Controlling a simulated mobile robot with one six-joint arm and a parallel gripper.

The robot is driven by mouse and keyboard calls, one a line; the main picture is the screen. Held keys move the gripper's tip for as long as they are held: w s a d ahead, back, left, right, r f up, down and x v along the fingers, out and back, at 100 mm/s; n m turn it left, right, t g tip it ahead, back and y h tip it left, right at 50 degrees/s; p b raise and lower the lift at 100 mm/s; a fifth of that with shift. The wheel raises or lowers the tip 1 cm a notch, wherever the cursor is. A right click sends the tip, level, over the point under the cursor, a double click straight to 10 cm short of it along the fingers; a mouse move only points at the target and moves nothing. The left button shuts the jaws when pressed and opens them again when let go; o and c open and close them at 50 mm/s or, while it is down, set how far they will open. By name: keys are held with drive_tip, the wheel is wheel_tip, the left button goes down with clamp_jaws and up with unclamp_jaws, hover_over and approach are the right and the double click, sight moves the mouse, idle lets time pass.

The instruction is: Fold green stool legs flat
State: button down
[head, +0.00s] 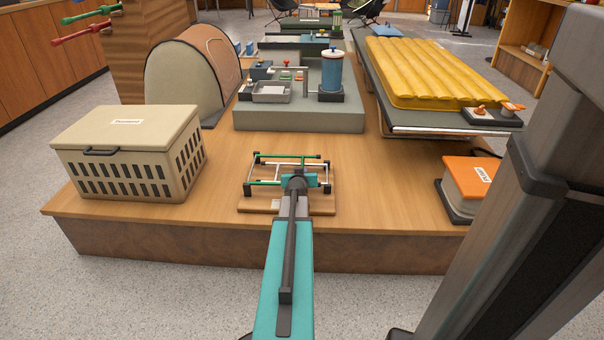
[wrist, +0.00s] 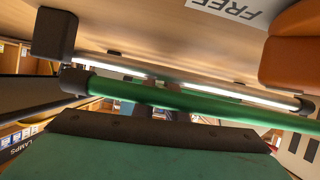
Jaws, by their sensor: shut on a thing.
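The green stool (head: 287,156) lies low on a small wooden board (head: 262,204) at the table's front middle. It has green bars and thin white legs. Some legs still show raised above the board at an angle; the exact fold is hard to tell. My gripper (head: 297,180) is over the stool's near side, shut on its green bar. In the wrist view the green bar (wrist: 190,97) crosses just beyond my teal gripper body, with a pale metal rod (wrist: 215,89) behind it. The fingertips and their contact are mostly hidden.
A beige lidded basket (head: 128,150) stands left. A grey block with a blue canister (head: 331,72) is behind the stool. A yellow pad (head: 435,70) on a cot is at back right, an orange box (head: 468,182) at right. Bare table lies either side of the board.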

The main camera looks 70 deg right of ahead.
drive_tip(key=c, duration=1.8)
unclamp_jaws()
drive_tip(key=shift+a, duration=0.1)
